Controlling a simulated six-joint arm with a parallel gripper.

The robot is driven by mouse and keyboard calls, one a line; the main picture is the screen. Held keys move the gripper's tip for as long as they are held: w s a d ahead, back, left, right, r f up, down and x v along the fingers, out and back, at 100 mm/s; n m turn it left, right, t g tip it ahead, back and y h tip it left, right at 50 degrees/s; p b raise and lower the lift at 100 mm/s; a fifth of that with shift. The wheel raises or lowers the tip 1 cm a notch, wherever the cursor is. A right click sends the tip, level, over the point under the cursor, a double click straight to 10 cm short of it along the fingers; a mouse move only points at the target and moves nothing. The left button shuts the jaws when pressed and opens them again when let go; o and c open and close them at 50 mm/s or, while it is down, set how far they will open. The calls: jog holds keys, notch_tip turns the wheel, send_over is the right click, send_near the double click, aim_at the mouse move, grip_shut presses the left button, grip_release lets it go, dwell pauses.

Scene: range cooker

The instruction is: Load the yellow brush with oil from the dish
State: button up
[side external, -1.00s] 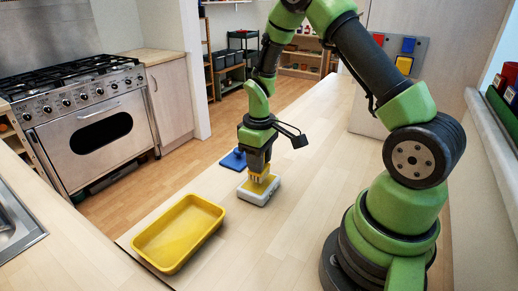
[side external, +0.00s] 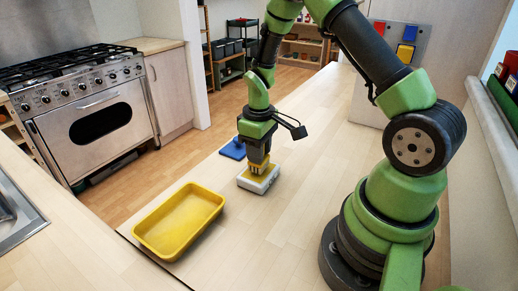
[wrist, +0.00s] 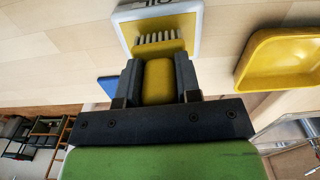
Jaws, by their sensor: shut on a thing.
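My gripper (side external: 259,162) is shut on the yellow brush, whose yellow handle (wrist: 158,82) sits between the two dark fingers in the wrist view. The brush's pale bristles (wrist: 160,39) point into the white dish (wrist: 127,12), over the yellow oil inside it. The dish's rim carries dark lettering, partly cut off by the frame edge. In the side view the dish (side external: 249,187) stands on the counter directly below my gripper, and the brush is upright. I cannot tell how deep the bristles sit in the oil.
An empty-looking yellow tray (side external: 180,222) lies left of the dish, near the counter's edge. A blue object (side external: 233,149) lies just behind the dish. The counter right of the dish is clear. A steel range cooker (side external: 90,110) stands at the left, across the floor.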

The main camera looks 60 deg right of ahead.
jog(key=shift+f, duration=0.55)
dwell(1.1)
jog(key=shift+r, duration=0.1)
jog(key=shift+r, duration=3.45)
